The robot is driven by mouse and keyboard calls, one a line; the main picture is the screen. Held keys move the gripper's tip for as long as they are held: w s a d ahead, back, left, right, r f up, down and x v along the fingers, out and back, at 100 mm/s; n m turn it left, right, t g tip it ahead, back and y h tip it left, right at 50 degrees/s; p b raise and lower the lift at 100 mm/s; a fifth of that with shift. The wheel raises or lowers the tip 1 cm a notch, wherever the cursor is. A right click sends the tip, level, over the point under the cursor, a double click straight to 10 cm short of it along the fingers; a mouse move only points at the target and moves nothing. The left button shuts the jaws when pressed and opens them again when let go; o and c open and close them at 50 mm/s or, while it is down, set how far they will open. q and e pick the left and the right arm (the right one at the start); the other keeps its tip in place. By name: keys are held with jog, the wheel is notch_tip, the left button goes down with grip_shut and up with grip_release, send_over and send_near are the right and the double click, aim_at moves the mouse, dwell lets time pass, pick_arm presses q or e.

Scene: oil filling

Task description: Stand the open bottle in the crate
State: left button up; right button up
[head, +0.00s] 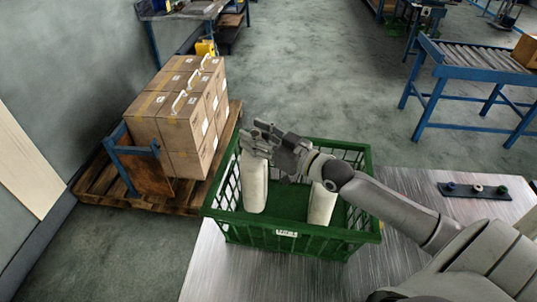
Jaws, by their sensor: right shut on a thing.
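A green crate (245,232) stands at the left end of the metal table. A white bottle (254,188) stands upright, or nearly so, inside its left part. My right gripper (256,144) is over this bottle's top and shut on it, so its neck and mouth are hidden. I cannot tell whether its base touches the crate floor. A second white bottle (321,204) stands in the crate's right part, its top hidden behind my right arm. My left gripper is out of view.
A dark strip (457,190) with small coloured caps lies on the metal table (215,272) at the right. Stacked cartons (185,115) sit on a wooden pallet (90,187) left of the crate. A roller conveyor (475,62) stands at the far right.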

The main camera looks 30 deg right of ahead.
aim_at(255, 173)
notch_tip(255, 173, down, 6)
jog(key=shift+r, duration=0.1)
dwell(0.4)
jog(key=shift+f, duration=0.2)
jog(key=o, duration=1.4)
jog(key=shift+r, duration=0.1)
jog(key=p+v, duration=0.3)
jog(key=v, duration=0.4)
jog(key=shift+s+p, duration=0.2)
jog(key=shift+p, duration=0.1)
